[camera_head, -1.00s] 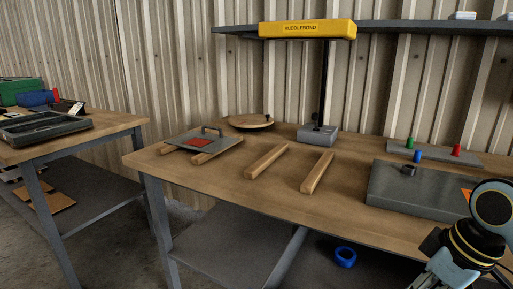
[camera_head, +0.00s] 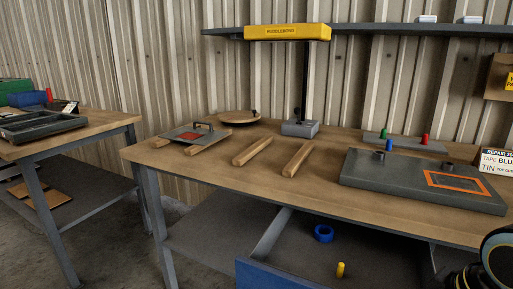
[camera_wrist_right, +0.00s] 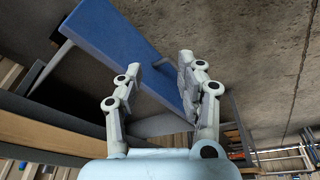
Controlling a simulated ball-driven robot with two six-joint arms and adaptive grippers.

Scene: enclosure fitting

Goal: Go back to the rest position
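My right gripper (camera_wrist_right: 160,66) is open and empty in the right wrist view. It hangs beside the workbench, with a blue panel (camera_wrist_right: 125,50) and the concrete floor (camera_wrist_right: 250,60) beyond its fingers. In the head view only a dark, yellow-ringed part of my right arm shows at the bottom right corner; its gripper is out of that view. My left gripper is in neither view.
The blue panel (camera_head: 275,274) also shows low in front. A second table (camera_head: 85,128) stands left.

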